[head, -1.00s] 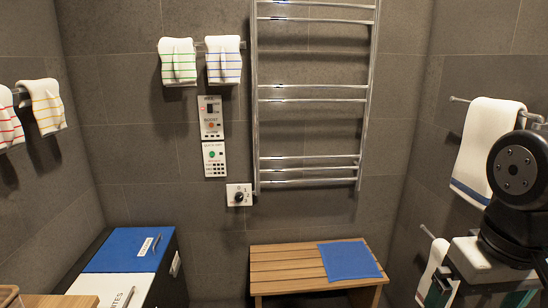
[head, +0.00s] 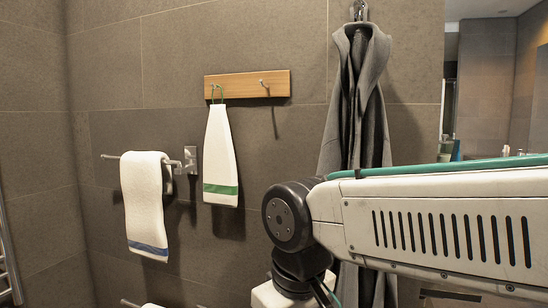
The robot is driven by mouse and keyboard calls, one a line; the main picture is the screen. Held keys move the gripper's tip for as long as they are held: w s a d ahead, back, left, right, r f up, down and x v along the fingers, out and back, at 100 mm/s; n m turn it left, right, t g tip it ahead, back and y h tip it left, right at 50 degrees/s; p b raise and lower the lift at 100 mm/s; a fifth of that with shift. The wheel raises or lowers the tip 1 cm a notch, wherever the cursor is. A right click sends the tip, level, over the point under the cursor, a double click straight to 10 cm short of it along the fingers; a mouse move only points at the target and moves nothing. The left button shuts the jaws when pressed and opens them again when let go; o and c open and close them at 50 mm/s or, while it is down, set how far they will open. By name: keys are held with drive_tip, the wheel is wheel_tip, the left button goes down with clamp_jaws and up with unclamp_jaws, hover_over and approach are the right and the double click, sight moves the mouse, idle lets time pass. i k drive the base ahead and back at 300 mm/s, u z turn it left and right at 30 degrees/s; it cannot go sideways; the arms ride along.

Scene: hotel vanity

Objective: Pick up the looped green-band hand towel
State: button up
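The looped green-band hand towel (head: 220,158) is white with a green band near its lower hem. It hangs by a green loop (head: 216,93) from the left hook of a wooden hook board (head: 246,86) on the tiled wall. My arm (head: 430,225) reaches in from the right, and its dark joint is to the lower right of the towel, with a gap between them in the picture. My gripper is not visible in the head view.
A white towel with a blue band (head: 146,203) hangs on a rail left of the green-band towel. A grey robe (head: 356,110) hangs on the right, partly behind my arm. The board's right hook (head: 264,83) is empty. A mirror (head: 495,85) is at far right.

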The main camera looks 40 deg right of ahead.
sight(220, 174)
drive_tip(key=z, duration=0.35)
drive_tip(key=k, duration=1.05)
drive_tip(key=u, duration=0.85)
drive_tip(key=i, duration=1.4)
drive_tip(key=z, duration=0.7)
